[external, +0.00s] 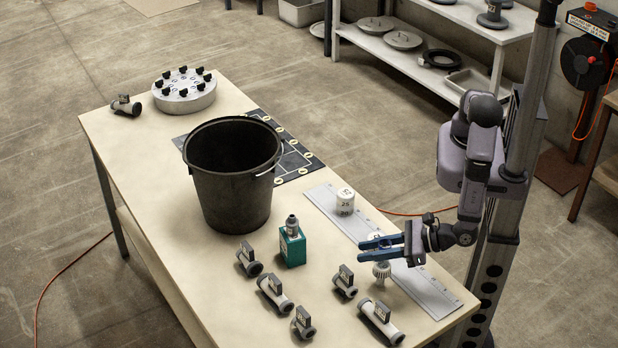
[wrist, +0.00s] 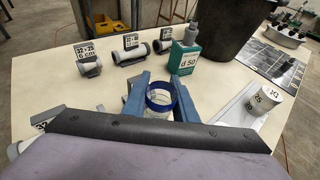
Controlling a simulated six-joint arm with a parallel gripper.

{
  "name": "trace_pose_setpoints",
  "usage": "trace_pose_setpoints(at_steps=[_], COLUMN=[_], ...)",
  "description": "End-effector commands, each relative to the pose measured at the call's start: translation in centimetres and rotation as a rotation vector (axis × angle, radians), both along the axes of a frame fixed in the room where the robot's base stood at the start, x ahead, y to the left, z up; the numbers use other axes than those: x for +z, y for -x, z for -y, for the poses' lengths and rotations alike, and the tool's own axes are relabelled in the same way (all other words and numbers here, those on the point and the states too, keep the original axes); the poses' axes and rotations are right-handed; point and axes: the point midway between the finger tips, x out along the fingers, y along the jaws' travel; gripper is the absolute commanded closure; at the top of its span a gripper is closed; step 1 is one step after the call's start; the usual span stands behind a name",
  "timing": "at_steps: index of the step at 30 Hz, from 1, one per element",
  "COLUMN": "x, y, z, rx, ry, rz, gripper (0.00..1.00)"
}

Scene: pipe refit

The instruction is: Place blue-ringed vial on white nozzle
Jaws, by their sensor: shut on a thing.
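The blue-ringed vial (wrist: 161,104) is clear, with a dark blue ring around its top, and sits between my gripper's blue fingers in the wrist view. My gripper (external: 368,243) is shut on it above the right part of the table. A pale ribbed piece (external: 381,271) shows directly below the fingers in the external view and looks like the white nozzle. Whether the vial touches it I cannot tell. The fingers and the gripper body hide much of the vial.
A black bucket (external: 232,200) stands mid-table, with a teal "d 50" block (external: 292,246) in front of it. Several grey valve fittings (external: 275,292) lie to the left and front. A white cylinder (external: 345,202) stands on a pale strip (external: 430,291).

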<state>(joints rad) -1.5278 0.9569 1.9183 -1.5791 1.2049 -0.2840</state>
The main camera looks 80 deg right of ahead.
Motion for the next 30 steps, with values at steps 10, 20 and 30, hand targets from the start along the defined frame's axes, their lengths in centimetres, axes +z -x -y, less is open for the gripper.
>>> trace_pose_setpoints(at_steps=[10,20,30], x=[-0.3,-0.2,0.7], y=[0.0,0.0,2.8], z=[0.0,0.0,0.0], rx=[0.0,0.0,0.005], ry=[0.001,0.001,-0.003], rz=[0.0,0.0,-0.001], gripper=[0.56,0.56,0.56])
